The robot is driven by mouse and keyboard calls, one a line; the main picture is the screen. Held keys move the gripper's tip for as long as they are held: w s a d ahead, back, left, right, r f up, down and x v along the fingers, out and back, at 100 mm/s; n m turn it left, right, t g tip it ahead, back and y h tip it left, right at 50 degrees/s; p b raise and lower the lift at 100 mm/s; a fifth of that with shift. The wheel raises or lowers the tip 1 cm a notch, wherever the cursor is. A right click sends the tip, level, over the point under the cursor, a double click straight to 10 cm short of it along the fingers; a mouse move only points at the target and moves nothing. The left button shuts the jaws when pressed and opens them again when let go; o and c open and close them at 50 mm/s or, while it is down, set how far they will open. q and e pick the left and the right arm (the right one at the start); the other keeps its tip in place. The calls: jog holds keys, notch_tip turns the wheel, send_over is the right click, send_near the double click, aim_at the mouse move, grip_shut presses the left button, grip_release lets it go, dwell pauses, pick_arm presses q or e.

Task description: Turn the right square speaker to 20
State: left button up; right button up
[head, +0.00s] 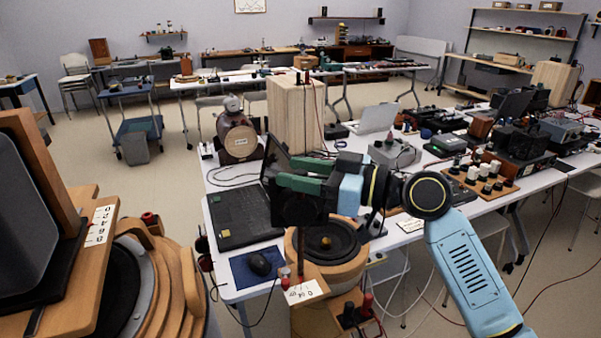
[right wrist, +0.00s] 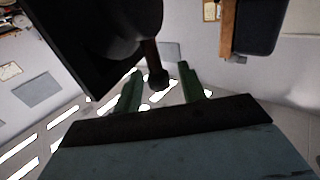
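My right gripper (head: 300,175) reaches in from the right above a round wooden base (head: 293,262) with a black ring and a white scale label (head: 303,291). Its green fingers are apart. A dark square-looking body, apparently the right square speaker (head: 298,211), is at the fingers, partly hidden by them. In the right wrist view a black panel with a rounded back (right wrist: 95,40) fills the upper left. A dark rod with a round end (right wrist: 157,78) shows between the open fingers (right wrist: 160,88); contact cannot be told. The label's reading is too small. My left gripper is out of view.
Another square speaker (head: 28,185) with a wooden frame stands close at the left on a round wooden base. A laptop (head: 240,215), a mouse (head: 260,264) and a tall wooden box (head: 296,115) are near the gripper. Instruments crowd the table's right.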

jog(key=b+v, duration=0.2)
jog(key=v, duration=1.1)
jog(key=shift+d+b, duration=0.2)
jog(key=shift+b, duration=0.2)
jog(key=shift+s, duration=0.1)
